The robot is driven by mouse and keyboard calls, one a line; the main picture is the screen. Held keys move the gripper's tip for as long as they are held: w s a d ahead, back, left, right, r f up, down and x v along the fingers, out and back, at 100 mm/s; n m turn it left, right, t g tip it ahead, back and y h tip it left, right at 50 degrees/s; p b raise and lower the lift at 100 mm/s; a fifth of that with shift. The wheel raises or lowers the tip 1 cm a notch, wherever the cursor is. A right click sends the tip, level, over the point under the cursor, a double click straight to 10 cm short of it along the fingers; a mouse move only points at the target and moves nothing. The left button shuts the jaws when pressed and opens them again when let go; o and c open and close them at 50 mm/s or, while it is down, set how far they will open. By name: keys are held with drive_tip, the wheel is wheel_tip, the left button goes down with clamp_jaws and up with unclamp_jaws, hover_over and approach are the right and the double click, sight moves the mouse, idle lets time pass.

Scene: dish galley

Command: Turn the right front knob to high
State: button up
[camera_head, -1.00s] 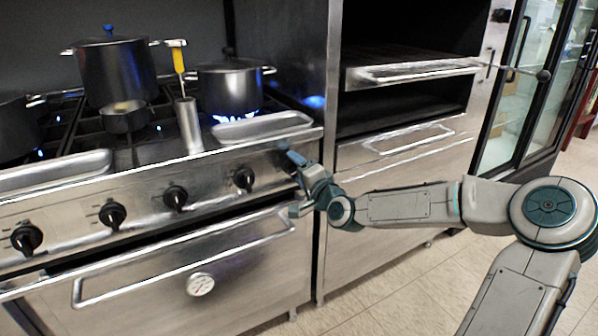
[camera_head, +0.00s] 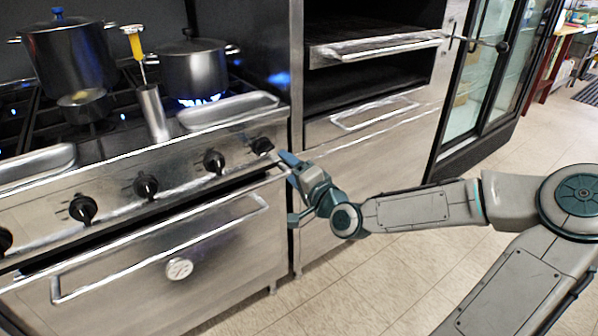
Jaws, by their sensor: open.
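The range's front panel (camera_head: 180,170) carries a row of black knobs. The rightmost knob (camera_head: 262,146) sits near the panel's right end. Its grip looks slanted sideways, unlike its left neighbour (camera_head: 213,161), whose grip looks more upright. Its exact setting is too small to read. My gripper (camera_head: 290,188) is open and empty at the range's right front corner. Its upper finger is just right of and below the rightmost knob; I cannot tell whether they touch. Its lower finger hangs in front of the oven's right edge.
A dark pot (camera_head: 193,68) stands over blue flame at the right; a taller pot (camera_head: 72,58) is at the left. A metal tray (camera_head: 228,110) lies above the knobs. The oven door handle (camera_head: 160,248) juts out below. Open tiled floor (camera_head: 400,270) is at the right.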

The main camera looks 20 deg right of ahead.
drive_tip(key=shift+v, duration=1.45)
